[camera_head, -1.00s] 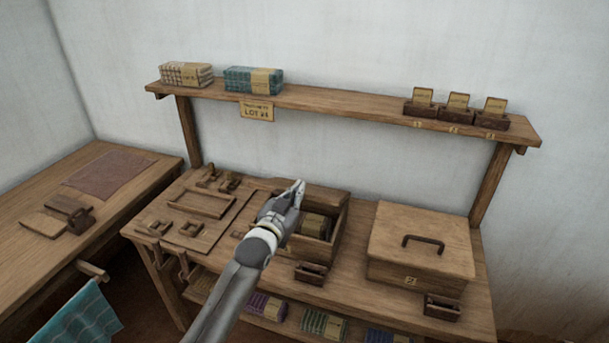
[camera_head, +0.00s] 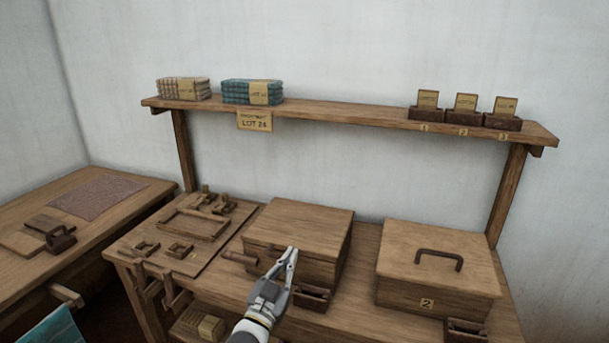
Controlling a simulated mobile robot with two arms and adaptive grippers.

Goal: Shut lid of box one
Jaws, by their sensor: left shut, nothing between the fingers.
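The left wooden box (camera_head: 312,268), beside the box marked 2, has its flat lid (camera_head: 303,226) down over it. Its inside is hidden, and no number shows on its front, which my gripper partly covers. My left gripper (camera_head: 291,256) is shut and empty in front of this box, just below the lid's front edge. I cannot tell whether it touches the box. My right gripper is not in view.
Box two (camera_head: 437,262), with a dark handle, stands shut at the right. A small dark holder (camera_head: 312,297) stands by the left box's front. A tool board (camera_head: 184,232) lies to the left. A shelf (camera_head: 345,115) runs above the bench.

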